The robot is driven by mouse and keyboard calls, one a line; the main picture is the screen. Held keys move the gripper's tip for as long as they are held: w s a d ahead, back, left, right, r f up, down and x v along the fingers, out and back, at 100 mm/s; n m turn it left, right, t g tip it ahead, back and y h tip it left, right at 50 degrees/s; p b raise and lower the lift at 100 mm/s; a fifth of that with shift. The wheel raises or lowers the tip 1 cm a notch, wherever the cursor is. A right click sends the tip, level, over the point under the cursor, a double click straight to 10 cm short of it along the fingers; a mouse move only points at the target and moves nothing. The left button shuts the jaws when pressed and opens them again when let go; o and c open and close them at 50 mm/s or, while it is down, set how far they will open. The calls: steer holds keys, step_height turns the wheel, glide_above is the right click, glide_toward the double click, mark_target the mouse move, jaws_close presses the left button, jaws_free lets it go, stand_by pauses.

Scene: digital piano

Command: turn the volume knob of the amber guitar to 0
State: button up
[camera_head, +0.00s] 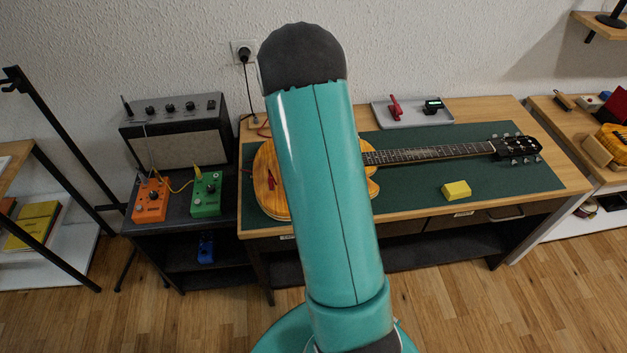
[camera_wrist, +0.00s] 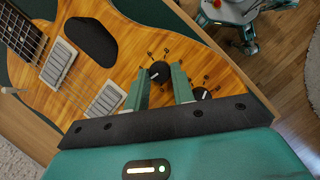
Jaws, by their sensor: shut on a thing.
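The amber guitar (camera_head: 268,185) lies on the green mat, its neck to the right; my arm covers part of its body in the head view. In the wrist view the guitar body (camera_wrist: 125,50) shows two black knobs with marks around them. My gripper (camera_wrist: 160,76) is shut on the upper-left knob (camera_wrist: 159,70), one finger on each side. That knob's white pointer line points to the lower left. The second knob (camera_wrist: 200,94) sits to the lower right, just outside the right finger. I cannot read which knob is volume. My gripper is hidden in the head view.
The mat (camera_head: 410,190) covers the wooden table (camera_head: 515,110). A yellow block (camera_head: 456,190) lies in front of the guitar neck. A grey tray (camera_head: 462,115) holds a red tool and a tuner-like device. An amplifier (camera_head: 175,130) and orange and green pedals stand at left.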

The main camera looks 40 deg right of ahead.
steer(key=n, duration=0.2)
steer(key=n+t+h, duration=0.1)
steer(key=n, duration=0.1)
steer(key=n+h, duration=0.1)
steer(key=n, duration=0.1)
steer(key=shift+s+a+n, duration=0.2)
steer(key=shift+a+n, duration=0.05)
steer(key=shift+n, duration=0.05)
steer(key=n+t, duration=0.1)
steer(key=n, duration=0.1)
steer(key=n+t+h, duration=0.1)
steer(key=n, duration=0.2)
steer(key=shift+s+a, duration=0.1)
steer(key=shift+s, duration=0.1)
steer(key=o, duration=1)
steer(key=v, duration=1.3)
steer(key=shift+s+a+r, duration=0.1)
steer(key=shift+r, duration=0.3)
